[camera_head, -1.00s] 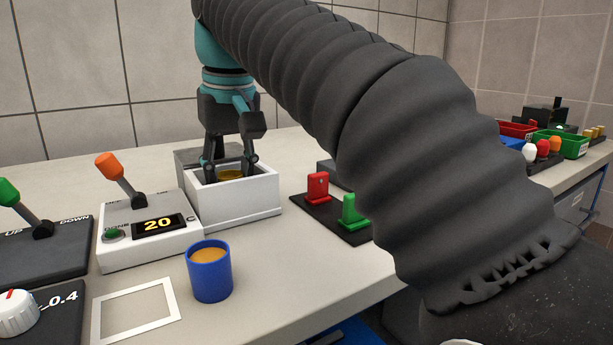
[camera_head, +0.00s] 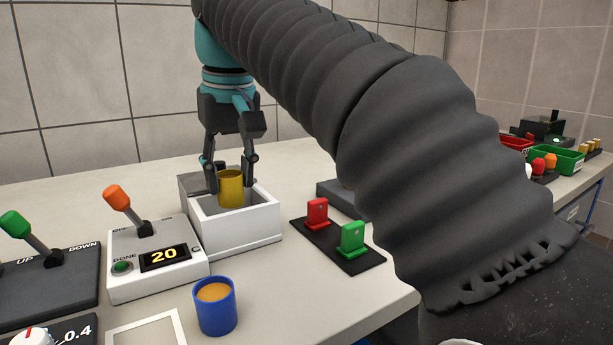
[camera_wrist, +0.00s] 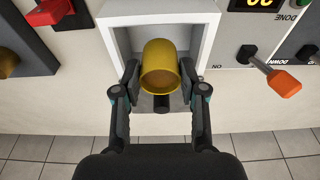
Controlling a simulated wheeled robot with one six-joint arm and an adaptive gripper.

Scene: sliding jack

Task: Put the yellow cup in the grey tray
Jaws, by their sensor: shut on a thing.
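The yellow cup (camera_head: 231,190) is upright between the fingers of my gripper (camera_head: 231,170). In the wrist view, the fingers of my gripper (camera_wrist: 160,80) press the yellow cup (camera_wrist: 160,60) from both sides, over the white box (camera_wrist: 110,43). A brown content shows inside the cup. I cannot make out a grey tray for certain in either view.
A blue cup (camera_head: 215,308) with brown content stands in front of the box. A control unit (camera_head: 150,268) with an orange lever (camera_head: 118,199) is left of the box. Red (camera_head: 317,212) and green (camera_head: 353,238) blocks stand on a dark base to the right. Bins are farther right.

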